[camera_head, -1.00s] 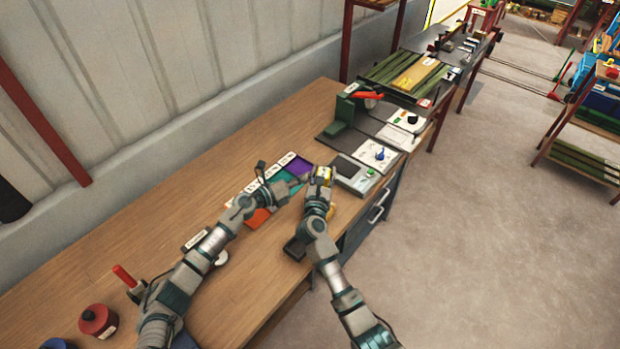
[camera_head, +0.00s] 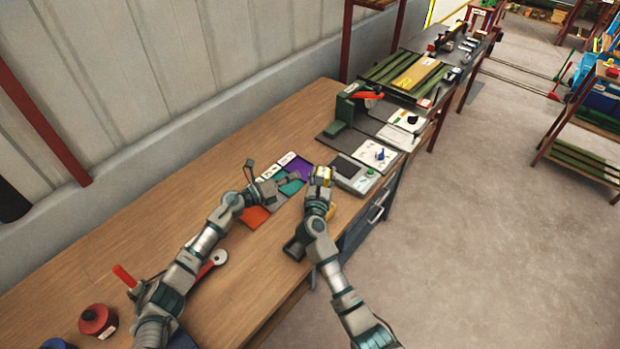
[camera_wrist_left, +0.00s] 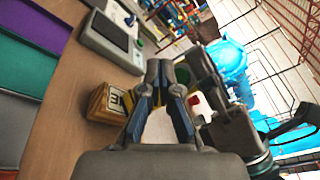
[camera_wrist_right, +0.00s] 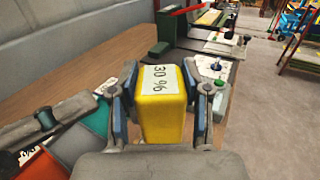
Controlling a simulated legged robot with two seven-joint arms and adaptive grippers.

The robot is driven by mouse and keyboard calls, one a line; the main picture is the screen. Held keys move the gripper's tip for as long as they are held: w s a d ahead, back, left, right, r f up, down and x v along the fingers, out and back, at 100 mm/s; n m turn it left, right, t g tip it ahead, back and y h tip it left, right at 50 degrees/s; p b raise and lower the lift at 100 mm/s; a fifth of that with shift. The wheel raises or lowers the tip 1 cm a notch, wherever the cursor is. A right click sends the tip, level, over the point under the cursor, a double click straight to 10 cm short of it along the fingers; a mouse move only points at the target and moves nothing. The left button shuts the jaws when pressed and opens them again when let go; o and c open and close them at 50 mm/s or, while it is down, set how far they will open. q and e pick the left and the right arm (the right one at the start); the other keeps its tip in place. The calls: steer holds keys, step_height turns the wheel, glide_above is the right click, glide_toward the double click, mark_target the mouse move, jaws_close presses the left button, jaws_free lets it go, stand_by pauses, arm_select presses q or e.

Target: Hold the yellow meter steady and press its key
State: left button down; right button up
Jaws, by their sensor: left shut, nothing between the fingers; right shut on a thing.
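The yellow meter (camera_wrist_right: 162,108) is between the fingers of my right gripper (camera_wrist_right: 162,100) in the right wrist view, with dark characters on a pale label on top. In the head view the meter (camera_head: 322,173) is at the tip of my right gripper (camera_head: 320,182), above the table. My left gripper (camera_head: 293,178) is shut and empty, left of the meter and apart from it, over the coloured mats. My left fingers (camera_wrist_left: 162,82) fill the middle of the left wrist view. A yellow block with a dark letter (camera_wrist_left: 106,102) shows left of them; I cannot tell whether it is the meter. The key cannot be made out.
Orange, teal and purple mats (camera_head: 297,168) lie on the wooden table (camera_head: 200,190). A grey device with a dark plate and a green knob (camera_head: 354,172) is just right of the meter. A green stand with a red lever (camera_head: 350,105) is farther back. Bare wood is free at left.

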arm_select(q)
steer(key=shift+w+a, duration=0.2)
steer(key=shift+a, duration=1.4)
arm_select(e)
steer(key=o, duration=1.4)
steer(key=shift+o, duration=0.2)
